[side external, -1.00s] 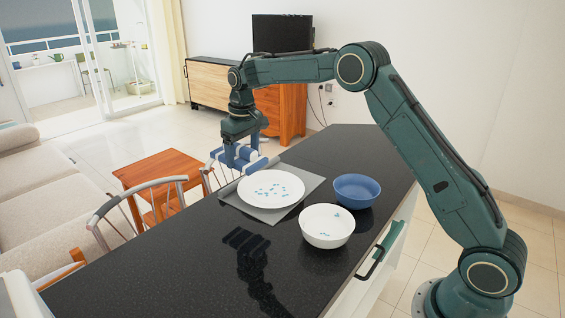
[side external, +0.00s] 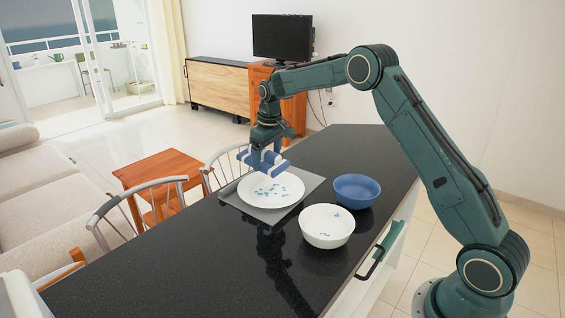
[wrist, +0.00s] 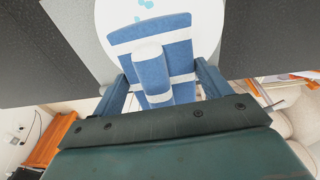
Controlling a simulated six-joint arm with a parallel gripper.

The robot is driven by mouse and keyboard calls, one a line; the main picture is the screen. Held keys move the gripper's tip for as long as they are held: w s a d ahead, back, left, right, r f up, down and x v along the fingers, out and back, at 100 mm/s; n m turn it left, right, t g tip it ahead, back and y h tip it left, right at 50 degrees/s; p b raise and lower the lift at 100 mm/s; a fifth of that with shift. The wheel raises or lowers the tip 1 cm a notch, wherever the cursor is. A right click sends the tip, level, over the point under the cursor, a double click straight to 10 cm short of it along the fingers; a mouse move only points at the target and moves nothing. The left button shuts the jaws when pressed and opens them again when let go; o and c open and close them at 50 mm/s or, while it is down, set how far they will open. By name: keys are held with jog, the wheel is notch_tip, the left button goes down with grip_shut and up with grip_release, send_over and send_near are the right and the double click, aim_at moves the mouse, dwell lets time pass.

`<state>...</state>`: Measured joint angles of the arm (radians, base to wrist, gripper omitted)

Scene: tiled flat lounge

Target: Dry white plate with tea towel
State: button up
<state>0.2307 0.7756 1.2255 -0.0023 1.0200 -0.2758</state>
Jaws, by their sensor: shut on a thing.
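The white plate (side external: 271,196) lies on a grey mat (side external: 307,188) on the dark counter, with several light-blue water drops on its face. It also shows in the wrist view (wrist: 112,14), partly hidden. My gripper (side external: 266,157) is shut on the blue tea towel with white stripes (side external: 272,164), which is a folded bundle. In the wrist view the towel (wrist: 122,44) sits between the two fingers (wrist: 165,82). The towel is at the plate's far edge; I cannot tell if it touches the plate.
A white bowl (side external: 327,226) with blue drops and a blue bowl (side external: 355,191) stand on the counter right of the plate. Chairs (side external: 137,215) and an orange-brown table (side external: 153,172) stand beyond the left edge. The near part of the counter (side external: 190,260) is clear.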

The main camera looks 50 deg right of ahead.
jog(key=shift+f, duration=3.05)
jog(key=shift+f, duration=0.7)
jog(key=shift+s, duration=0.15)
jog(key=shift+s, duration=0.8)
jog(key=shift+s+f, duration=0.15)
jog(key=shift+s, duration=1)
jog(key=shift+s+f, duration=0.1)
jog(key=shift+s, duration=1.05)
jog(key=shift+w+a, duration=0.7)
jog(key=shift+a, duration=0.05)
jog(key=shift+c, duration=1.3)
jog(key=shift+w+a+r, duration=0.1)
jog(key=shift+w+a, duration=0.75)
jog(key=shift+w, duration=0.1)
